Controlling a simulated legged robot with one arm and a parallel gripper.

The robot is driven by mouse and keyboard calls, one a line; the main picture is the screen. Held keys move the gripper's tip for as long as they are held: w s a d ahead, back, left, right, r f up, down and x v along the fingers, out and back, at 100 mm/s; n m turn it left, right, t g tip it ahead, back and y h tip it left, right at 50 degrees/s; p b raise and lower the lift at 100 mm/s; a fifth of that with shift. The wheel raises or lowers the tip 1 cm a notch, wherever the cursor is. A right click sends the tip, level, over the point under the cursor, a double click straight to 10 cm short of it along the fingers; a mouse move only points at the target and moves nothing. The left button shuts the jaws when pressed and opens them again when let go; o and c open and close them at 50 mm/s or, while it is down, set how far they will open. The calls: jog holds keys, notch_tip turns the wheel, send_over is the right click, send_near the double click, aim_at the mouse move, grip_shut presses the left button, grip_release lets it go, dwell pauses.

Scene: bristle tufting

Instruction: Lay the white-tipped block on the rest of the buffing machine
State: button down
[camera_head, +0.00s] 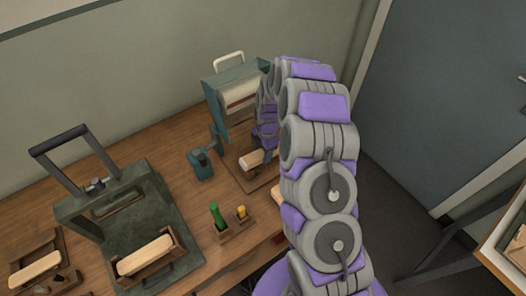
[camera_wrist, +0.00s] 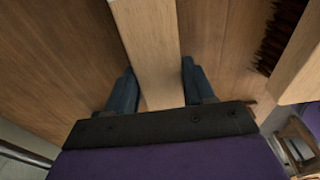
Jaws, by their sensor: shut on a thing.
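My gripper (camera_wrist: 158,82) is shut on a pale wooden block (camera_wrist: 150,35), with one dark blue finger on each side of it in the wrist view. In the head view the block's pale end (camera_head: 249,162) shows beside the gripper, and the arm hides the rest of it. I cannot tell whether that end is the white tip. The block is over or on a wooden board in front of a teal machine (camera_head: 217,93) with a cream roller (camera_head: 238,93), which looks like the buffing machine. Contact below the block is not clear.
A dark green press (camera_head: 140,225) with a black handle stands left, a block (camera_head: 145,255) in its holder. Another block (camera_head: 35,269) lies far left. A small holder with green (camera_head: 216,212) and yellow pieces stands in front. The wrist view shows dark bristles (camera_wrist: 283,35) right.

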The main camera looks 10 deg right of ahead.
jog(key=shift+s+a+f, duration=0.1)
jog(key=c, duration=0.8)
grip_release()
jog(key=o, duration=0.5)
jog(key=shift+a, duration=0.15)
jog(key=o, duration=0.3)
jog(key=shift+w+d+r+p, duration=0.1)
jog(key=shift+d+r+p, duration=0.1)
jog(key=shift+r, duration=1.15)
jog(key=shift+w+d+r+p, duration=0.15)
jog(key=shift+r+p, duration=0.1)
jog(key=shift+r, duration=1.1)
jog(key=shift+d+r+p, duration=0.2)
jog(key=shift+r, duration=1.15)
